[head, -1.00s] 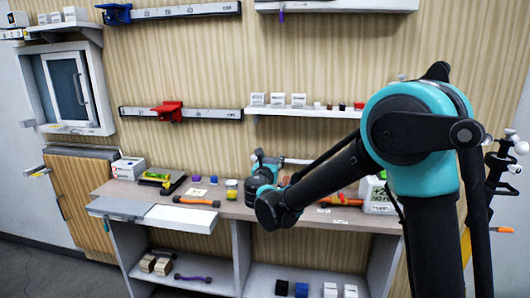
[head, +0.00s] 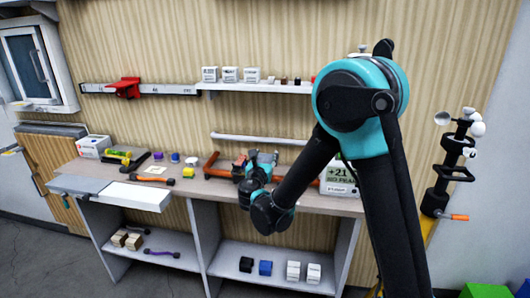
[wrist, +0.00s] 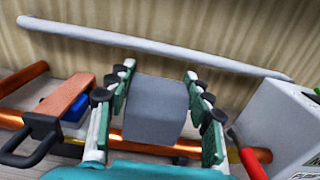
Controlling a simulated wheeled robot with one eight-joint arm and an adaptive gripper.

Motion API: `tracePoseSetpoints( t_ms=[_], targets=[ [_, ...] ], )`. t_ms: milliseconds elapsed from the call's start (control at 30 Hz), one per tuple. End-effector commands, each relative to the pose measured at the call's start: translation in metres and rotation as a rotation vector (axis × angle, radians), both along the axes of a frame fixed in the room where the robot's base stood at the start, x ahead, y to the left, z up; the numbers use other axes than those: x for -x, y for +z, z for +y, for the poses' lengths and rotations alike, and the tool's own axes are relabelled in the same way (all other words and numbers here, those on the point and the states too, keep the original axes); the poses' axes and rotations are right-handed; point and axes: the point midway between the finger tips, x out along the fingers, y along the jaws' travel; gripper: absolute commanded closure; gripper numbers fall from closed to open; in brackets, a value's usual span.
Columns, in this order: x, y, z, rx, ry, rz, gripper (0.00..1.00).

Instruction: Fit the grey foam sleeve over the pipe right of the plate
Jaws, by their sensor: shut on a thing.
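My gripper (wrist: 158,100) is shut on the grey foam sleeve (wrist: 157,108), which sits between its green and black fingers. In the wrist view a copper pipe (wrist: 160,148) runs crosswise just below the sleeve. I cannot tell whether the sleeve touches the pipe or goes around it. In the head view my gripper (head: 256,160) is over the bench at the copper pipe (head: 218,173), and the sleeve cannot be made out there. A brown plate-like piece (wrist: 70,97) with a black handle lies left of the gripper; I cannot tell whether it is the plate.
A white box with a "+21" display (head: 338,178) stands close to the right of the gripper. A pale rail (head: 260,139) crosses the wall behind. A red handle (wrist: 246,150) is near the right finger. A yellow-green tool (head: 125,158) and small pots lie farther left.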

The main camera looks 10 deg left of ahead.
Motion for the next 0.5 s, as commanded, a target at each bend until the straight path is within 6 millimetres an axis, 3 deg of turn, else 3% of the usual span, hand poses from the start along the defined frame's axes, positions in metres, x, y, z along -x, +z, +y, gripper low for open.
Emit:
tracePoseSetpoints(
  t_ms=[500],
  targets=[
    [0.000,-0.045,0.000,0.000,0.000,0.000,0.66]
  ],
)
